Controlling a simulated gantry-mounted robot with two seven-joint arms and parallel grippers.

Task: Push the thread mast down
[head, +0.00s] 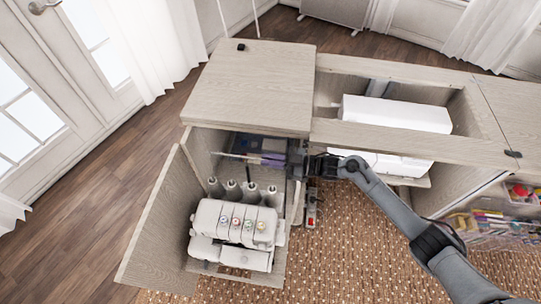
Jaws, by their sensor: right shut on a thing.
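A white serger (236,222) with several coloured dials sits in the open left compartment of the cabinet. Several grey thread cones (251,193) stand along its back. The thread mast (240,157) shows as a thin, pale crossbar above and behind the cones. My right gripper (292,160) reaches in from the right, at the right end of the crossbar, and is shut on the mast. Its fingertips are small and dark here, so the exact grip is unclear. My left gripper is out of view.
The cabinet door (155,225) stands open at the left. The cabinet top (262,85) overhangs behind the mast. A white sewing machine (395,115) sits in the opening at the right. Purple and blue items (262,146) lie deeper in the compartment.

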